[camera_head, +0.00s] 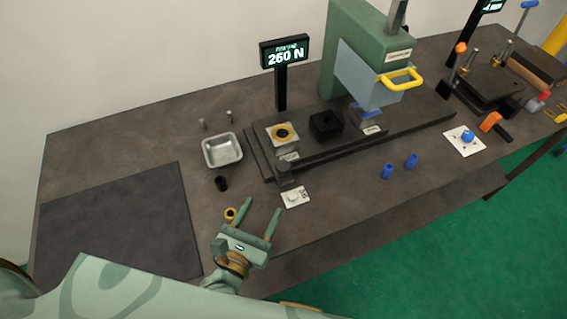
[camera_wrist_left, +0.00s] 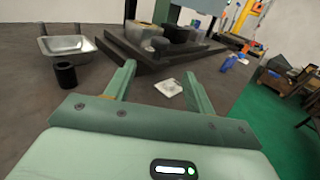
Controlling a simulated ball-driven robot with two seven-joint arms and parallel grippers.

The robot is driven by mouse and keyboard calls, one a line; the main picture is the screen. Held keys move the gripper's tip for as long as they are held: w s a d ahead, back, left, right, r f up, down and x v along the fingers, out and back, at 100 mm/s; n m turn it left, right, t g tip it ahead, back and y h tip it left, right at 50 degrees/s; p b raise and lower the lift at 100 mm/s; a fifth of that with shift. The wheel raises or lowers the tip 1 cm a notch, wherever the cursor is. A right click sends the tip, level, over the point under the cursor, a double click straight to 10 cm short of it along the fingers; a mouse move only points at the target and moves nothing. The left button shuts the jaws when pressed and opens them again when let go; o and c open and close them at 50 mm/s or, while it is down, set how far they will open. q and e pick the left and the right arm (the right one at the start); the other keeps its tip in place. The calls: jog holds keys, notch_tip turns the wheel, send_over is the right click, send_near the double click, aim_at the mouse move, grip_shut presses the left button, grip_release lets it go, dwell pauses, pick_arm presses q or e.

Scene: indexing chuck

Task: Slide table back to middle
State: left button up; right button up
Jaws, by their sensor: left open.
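The slide table (camera_head: 265,158) is a dark plate on a long dark rail under the green press (camera_head: 353,50). It carries a pale block with a yellow ring (camera_head: 283,135) and a black block (camera_head: 325,124). A dark round knob (camera_head: 285,172) stands at its near left end; it also shows in the left wrist view (camera_wrist_left: 158,44). My left gripper (camera_head: 261,211) is open and empty, apart from the knob and on the near side of it. In the left wrist view its fingers (camera_wrist_left: 160,80) point toward the rail. My right gripper is not in view.
A metal tray (camera_head: 222,150) and a black cup (camera_head: 221,183) stand left of the rail. A white tag (camera_head: 295,196) and a small brass ring (camera_head: 230,213) lie near my left gripper. A dark mat (camera_head: 110,225) covers the left bench. The display (camera_head: 285,53) reads 260 N.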

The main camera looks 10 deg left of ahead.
pick_arm(q)
send_near(283, 168)
jog(key=w, duration=0.1)
jog(key=w+f, duration=0.1)
jog(key=shift+w+d+f, duration=0.1)
jog(key=shift+w+f, duration=0.05)
jog(key=shift+w, duration=0.15)
jog(key=w, duration=0.2)
jog(key=w+d, duration=0.1)
jog(key=w, duration=0.5)
jog(key=shift+d+f, duration=0.1)
jog(key=shift+d, duration=0.2)
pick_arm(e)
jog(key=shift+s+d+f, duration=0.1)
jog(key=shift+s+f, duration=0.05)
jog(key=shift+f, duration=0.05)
